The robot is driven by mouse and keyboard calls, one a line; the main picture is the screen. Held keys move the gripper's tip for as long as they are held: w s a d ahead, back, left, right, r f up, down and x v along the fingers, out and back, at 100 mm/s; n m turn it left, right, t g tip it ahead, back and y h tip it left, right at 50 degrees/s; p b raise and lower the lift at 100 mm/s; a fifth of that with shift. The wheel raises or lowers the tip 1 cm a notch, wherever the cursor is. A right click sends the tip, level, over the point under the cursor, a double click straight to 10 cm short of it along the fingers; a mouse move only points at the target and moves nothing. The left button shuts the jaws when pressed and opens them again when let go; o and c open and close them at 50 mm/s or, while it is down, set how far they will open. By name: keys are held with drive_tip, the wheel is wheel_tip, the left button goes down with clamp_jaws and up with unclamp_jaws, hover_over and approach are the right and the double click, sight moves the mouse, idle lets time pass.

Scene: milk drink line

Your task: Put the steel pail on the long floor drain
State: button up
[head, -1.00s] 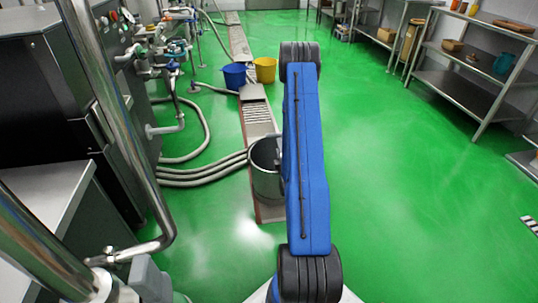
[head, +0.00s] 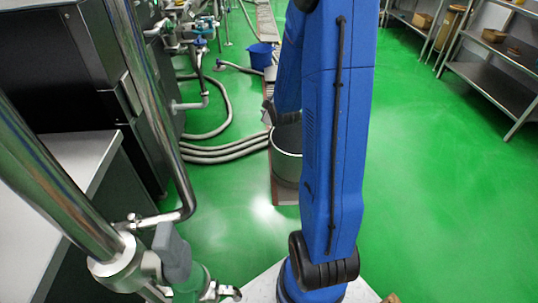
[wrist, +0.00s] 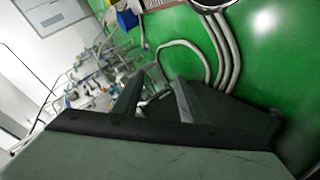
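The steel pail (head: 287,165) is upright and appears to stand on the near end of the long floor drain (head: 284,196). My blue arm hides its right side. In the wrist view only part of the pail's rim (wrist: 232,5) shows at the top edge. The drain also runs on toward the back (head: 266,22). My gripper (wrist: 157,92) is open in the wrist view, with nothing between its two dark fingers, and is apart from the pail. In the head view its fingers are not clearly seen.
A blue bucket (head: 260,56) stands by the drain farther back. Grey hoses (head: 222,150) curve over the floor left of the pail. Dark machines and steel pipes (head: 165,120) fill the left. Shelves (head: 495,88) stand at right; the green floor before them is clear.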

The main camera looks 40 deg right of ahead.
drive_tip(key=s+a+r+m+g+y, duration=0.2)
drive_tip(key=s+a+r, duration=0.45)
drive_tip(key=a, duration=0.35)
drive_tip(key=s+a+r+m+g+y, duration=0.1)
drive_tip(key=s+a+r, duration=0.2)
drive_tip(key=s, duration=0.7)
drive_tip(key=s+a+r+m+g, duration=0.2)
drive_tip(key=s+a+r, duration=0.1)
drive_tip(key=s+a, duration=0.4)
drive_tip(key=s+a+r+m+g+y, duration=0.1)
drive_tip(key=s+a, duration=0.4)
drive_tip(key=s, duration=0.8)
drive_tip(key=shift+s+a+r+m+g+y, duration=0.25)
drive_tip(key=shift+r+m+g, duration=0.3)
drive_tip(key=shift+r, duration=0.35)
